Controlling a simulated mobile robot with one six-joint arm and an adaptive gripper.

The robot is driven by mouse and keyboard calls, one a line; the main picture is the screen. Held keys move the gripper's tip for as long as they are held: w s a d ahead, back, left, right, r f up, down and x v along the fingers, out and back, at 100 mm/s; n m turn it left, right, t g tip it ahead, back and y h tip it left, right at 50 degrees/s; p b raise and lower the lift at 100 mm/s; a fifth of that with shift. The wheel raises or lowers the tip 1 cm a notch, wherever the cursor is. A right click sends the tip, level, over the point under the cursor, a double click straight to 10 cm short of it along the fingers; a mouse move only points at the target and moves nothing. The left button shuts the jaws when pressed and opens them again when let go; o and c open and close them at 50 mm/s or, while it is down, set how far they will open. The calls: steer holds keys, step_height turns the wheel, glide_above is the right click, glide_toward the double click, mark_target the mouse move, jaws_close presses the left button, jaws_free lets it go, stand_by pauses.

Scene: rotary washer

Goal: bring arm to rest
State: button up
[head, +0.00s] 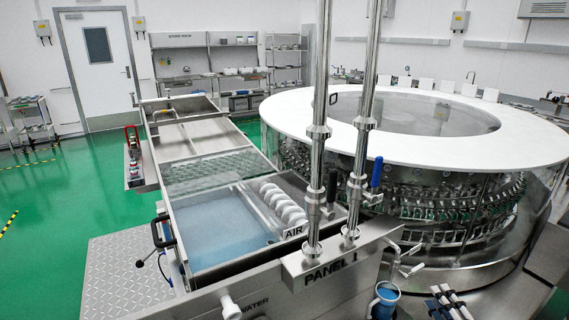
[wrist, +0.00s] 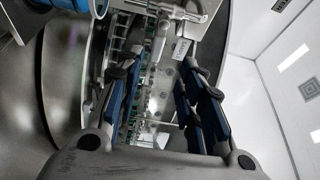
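My gripper (wrist: 155,88) shows in the wrist view with its two dark, blue-padded fingers apart. It is open, and I see nothing held between them. Beyond the fingers are a metal pipe fitting (wrist: 162,35) and part of the machinery.
The round washer (head: 400,150) with a white top fills the right. Two vertical pipes (head: 318,150) rise from the PANEL 1 box (head: 340,262). A blue container (head: 385,298) stands below. A water basin (head: 222,230) is left of the pipes. Green floor (head: 60,220) is open at left.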

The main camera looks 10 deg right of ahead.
steer(key=w+a+r+n+g+y, duration=0.1)
steer(key=a+r+n+g+y, duration=0.4)
steer(key=a, duration=0.7)
steer(key=w+a+r+n+g+y, duration=0.15)
steer(key=a+r+n+y, duration=0.35)
steer(key=a, duration=0.8)
steer(key=s+a+r+n+g+h, duration=0.25)
steer(key=s+a+n+g, duration=0.35)
steer(key=s+a+g, duration=0.6)
steer(key=s+d+r+n+t+h, duration=0.2)
steer(key=s+d+r+t+h, duration=0.1)
steer(key=s+h, duration=0.4)
steer(key=shift+s+d+r+t, duration=0.25)
steer(key=shift+s+d+t, duration=0.5)
steer(key=shift+t, duration=0.4)
steer(key=shift+w+d, duration=0.1)
steer(key=shift+d, duration=0.05)
